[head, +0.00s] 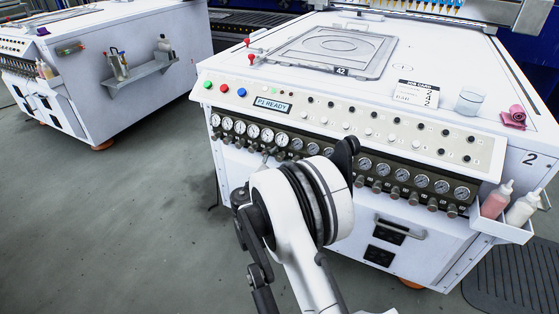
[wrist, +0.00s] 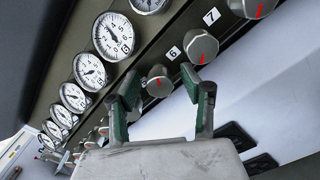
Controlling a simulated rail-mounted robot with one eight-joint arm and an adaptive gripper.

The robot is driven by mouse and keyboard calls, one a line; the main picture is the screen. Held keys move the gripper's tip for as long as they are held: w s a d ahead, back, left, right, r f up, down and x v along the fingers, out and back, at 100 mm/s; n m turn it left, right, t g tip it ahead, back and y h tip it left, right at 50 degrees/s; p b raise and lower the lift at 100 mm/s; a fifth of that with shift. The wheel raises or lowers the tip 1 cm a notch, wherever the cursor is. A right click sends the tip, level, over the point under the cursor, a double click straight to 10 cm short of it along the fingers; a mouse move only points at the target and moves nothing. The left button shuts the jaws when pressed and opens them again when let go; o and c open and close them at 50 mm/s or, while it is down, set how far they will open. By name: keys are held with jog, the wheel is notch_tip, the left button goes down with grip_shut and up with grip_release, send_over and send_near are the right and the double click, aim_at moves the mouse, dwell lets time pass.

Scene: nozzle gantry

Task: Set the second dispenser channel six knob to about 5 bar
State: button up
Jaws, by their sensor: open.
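In the wrist view the channel 6 knob (wrist: 159,82), round and metallic with a red mark, sits between the two green-padded fingers of my gripper (wrist: 160,88). The gripper is open; I cannot tell whether either finger touches the knob. A small label 6 (wrist: 174,52) is beside it. The gauge marked 6 (wrist: 113,37) is in line with the knob; its needle is too small to read surely. In the head view the second dispenser (head: 528,186), marked 2, has a row of gauges and knobs.
The channel 7 knob (wrist: 200,47) is close beside the right finger. More knobs and gauges line the dark panel. Pink and white bottles (head: 495,200) stand in a tray at the panel's right end. Another dispenser (head: 110,75) stands at left, with open floor between.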

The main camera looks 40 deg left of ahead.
grip_shut()
dwell(0.3)
jog(key=m, duration=0.4)
jog(key=shift+m, duration=0.3)
jog(key=m, duration=0.3)
jog(key=shift+m, duration=0.3)
jog(key=m, duration=0.4)
jog(key=shift+m, duration=1.8)
